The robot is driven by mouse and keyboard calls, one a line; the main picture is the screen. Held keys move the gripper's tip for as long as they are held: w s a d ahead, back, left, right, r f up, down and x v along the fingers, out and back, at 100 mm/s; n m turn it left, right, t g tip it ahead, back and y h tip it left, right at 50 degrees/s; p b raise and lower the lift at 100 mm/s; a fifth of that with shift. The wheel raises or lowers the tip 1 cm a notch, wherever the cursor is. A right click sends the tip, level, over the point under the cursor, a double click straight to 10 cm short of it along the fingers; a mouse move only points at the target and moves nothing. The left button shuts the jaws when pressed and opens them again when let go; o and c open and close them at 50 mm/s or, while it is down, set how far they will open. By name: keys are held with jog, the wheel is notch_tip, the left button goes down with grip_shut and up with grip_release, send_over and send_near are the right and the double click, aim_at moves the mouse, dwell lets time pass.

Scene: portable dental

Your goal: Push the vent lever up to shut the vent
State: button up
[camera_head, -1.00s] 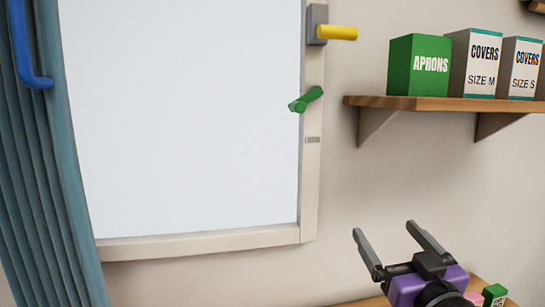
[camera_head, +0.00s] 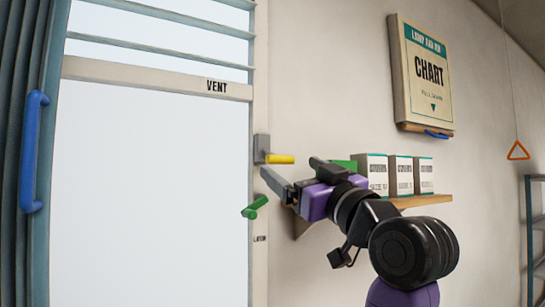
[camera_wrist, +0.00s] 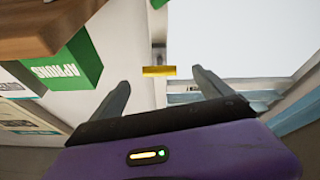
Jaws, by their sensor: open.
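The yellow lever (camera_head: 281,160) sticks out to the right from a grey mount (camera_head: 262,148) on the window frame, below the slats of the vent (camera_head: 160,50) and the word VENT. It also shows in the wrist view (camera_wrist: 159,71), beyond and between my fingertips. My gripper (camera_head: 290,168) is open and empty, just below and close to the yellow lever in the head view. I cannot tell whether they touch. A green handle (camera_head: 255,207) sits lower on the same frame, left of my gripper.
A wooden shelf (camera_head: 425,200) with boxes is right behind my gripper; its green aprons box (camera_wrist: 75,62) is close in the wrist view. A chart (camera_head: 425,75) hangs above. A teal curtain with a blue handle (camera_head: 33,150) is at the left.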

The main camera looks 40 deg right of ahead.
aim_at(282, 161)
jog(key=p+x, duration=0.2)
jog(key=x, duration=0.5)
jog(key=shift+w, duration=0.15)
grip_shut()
